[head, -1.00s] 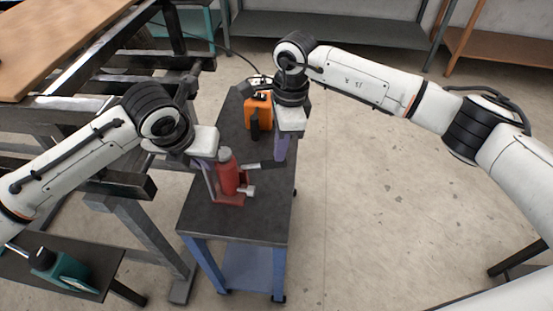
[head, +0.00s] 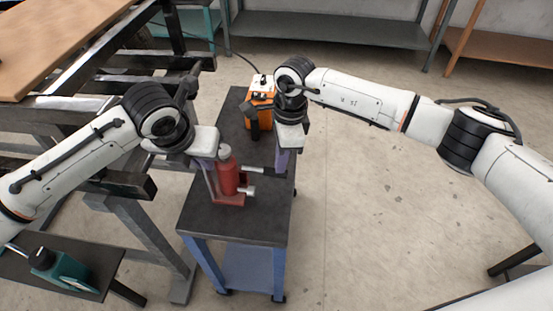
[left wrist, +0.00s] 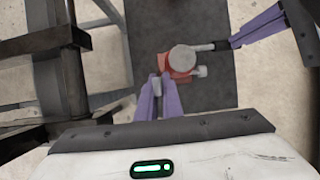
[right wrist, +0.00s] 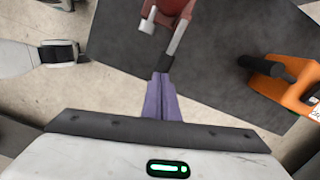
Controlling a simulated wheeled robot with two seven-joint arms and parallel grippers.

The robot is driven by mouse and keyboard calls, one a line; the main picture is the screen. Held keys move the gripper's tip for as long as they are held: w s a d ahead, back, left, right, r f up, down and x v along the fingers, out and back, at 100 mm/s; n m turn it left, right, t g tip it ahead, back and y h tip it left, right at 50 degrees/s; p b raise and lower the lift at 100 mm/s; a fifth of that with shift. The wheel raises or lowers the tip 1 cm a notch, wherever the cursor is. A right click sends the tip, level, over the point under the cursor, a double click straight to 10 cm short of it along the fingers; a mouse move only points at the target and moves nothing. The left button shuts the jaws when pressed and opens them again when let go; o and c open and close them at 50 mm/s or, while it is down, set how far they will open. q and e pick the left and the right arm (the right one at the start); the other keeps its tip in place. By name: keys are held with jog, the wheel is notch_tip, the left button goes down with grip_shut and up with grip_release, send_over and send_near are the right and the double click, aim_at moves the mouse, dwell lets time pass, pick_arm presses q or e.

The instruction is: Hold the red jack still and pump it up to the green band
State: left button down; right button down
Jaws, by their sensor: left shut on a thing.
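The red jack (head: 228,178) stands upright on the dark top of a small blue-legged cart. Its grey round head (left wrist: 182,58) shows from above in the left wrist view. My left gripper (left wrist: 158,84) is shut on the jack's near side, low down. A pump lever (head: 256,170) sticks out to the right from the jack; it also shows in the right wrist view (right wrist: 179,36). My right gripper (right wrist: 162,76) has its fingers together at the lever's dark outer end. I cannot make out a green band.
An orange box (head: 260,115) with a dark handle stands behind on the cart top (head: 225,225). A dark frame bench (head: 110,165) is close on the left. A teal item (head: 60,268) sits on a low shelf at front left. The floor on the right is clear.

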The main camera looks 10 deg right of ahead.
jog(key=shift+a, duration=0.15)
jog(key=d, duration=0.1)
jog(key=d+r, duration=0.1)
jog(key=d, duration=0.1)
jog(key=shift+s+d, duration=0.15)
jog(key=shift+s, duration=0.05)
notch_tip(320, 180, up, 12)
jog(key=d, duration=0.1)
dwell(0.5)
dwell(1.1)
jog(key=a, duration=0.1)
jog(key=a+f, duration=0.1)
jog(key=a, duration=0.1)
jog(key=shift+w+a+f, duration=0.25)
jog(key=shift+f, duration=0.05)
